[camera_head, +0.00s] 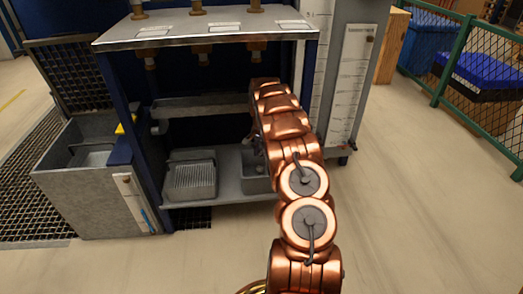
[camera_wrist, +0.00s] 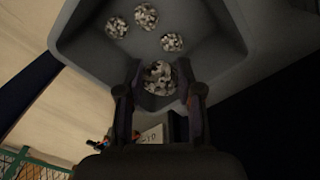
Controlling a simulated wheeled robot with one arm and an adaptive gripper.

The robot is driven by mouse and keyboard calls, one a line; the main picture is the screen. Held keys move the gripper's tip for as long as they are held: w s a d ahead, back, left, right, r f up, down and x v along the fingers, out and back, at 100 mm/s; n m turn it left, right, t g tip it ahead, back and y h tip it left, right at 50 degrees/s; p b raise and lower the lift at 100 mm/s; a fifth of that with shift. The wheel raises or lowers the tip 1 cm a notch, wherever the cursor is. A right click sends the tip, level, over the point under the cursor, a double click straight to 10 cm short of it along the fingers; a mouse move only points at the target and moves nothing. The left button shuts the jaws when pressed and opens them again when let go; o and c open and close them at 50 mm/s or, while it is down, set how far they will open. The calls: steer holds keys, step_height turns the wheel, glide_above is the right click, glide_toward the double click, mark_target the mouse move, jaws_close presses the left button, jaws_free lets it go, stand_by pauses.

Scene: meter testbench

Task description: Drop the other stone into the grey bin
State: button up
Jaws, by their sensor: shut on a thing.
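In the wrist view my gripper (camera_wrist: 159,67) is shut on a speckled grey-and-white stone (camera_wrist: 159,79), with one finger on each side of it. The held stone shows over the near wall of a grey bin (camera_wrist: 85,45); its height above the bin is hard to tell. Three similar stones (camera_wrist: 146,16) (camera_wrist: 117,27) (camera_wrist: 171,42) lie apart on the bin floor. In the head view a grey bin (camera_head: 254,186) stands on the bench's lower shelf beside my arm. My gripper is mostly hidden there behind the arm.
A ribbed grey container (camera_head: 191,181) stands left of the bin on the lower shelf (camera_head: 228,159). A large grey tub (camera_head: 90,197) is at the left. The floor at the right is clear up to a green fence (camera_head: 455,60).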

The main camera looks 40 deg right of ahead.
mark_target(261, 152)
steer(key=shift+f, duration=0.8)
steer(key=o, duration=1.2)
steer(key=shift+r, duration=0.1)
step_height(261, 152, up, 12)
steer(key=shift+f, duration=0.1)
